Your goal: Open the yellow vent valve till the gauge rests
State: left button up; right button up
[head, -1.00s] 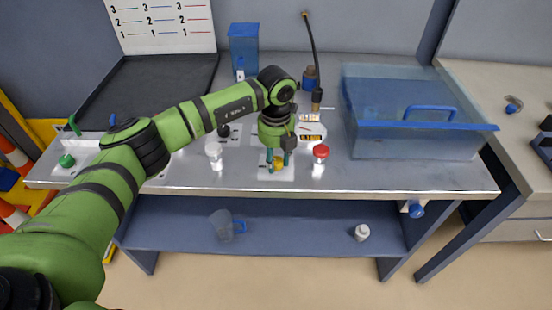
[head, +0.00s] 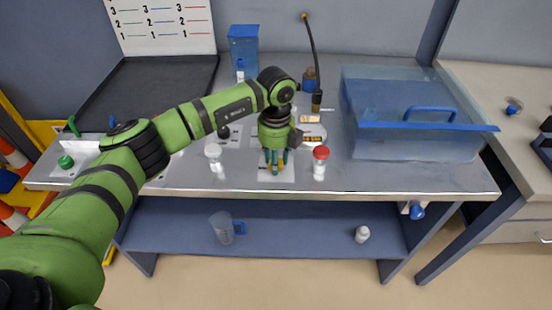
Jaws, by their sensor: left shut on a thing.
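The yellow vent valve (head: 280,167) shows as a small patch of yellow on a white plate near the bench's front edge. My left gripper (head: 275,168) points down over it, shut on the yellow valve, its fingers covering most of the knob. How far the valve is turned cannot be told. Two small lit displays, one (head: 311,118) behind the other (head: 312,138), sit just right of my wrist. Their readings are too small to make out, and I cannot tell which is the gauge. My right gripper is out of view.
A red-capped bottle (head: 320,162) stands close right of my gripper, a white-capped one (head: 214,155) to its left. A large blue translucent tank (head: 415,140) fills the bench's right. A jug (head: 223,228) and a white bottle (head: 362,234) stand on the lower shelf.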

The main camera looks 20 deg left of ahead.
pick_arm(q)
jog(key=o, duration=1.1)
jog(key=shift+o, duration=0.2)
notch_tip(320, 180, up, 12)
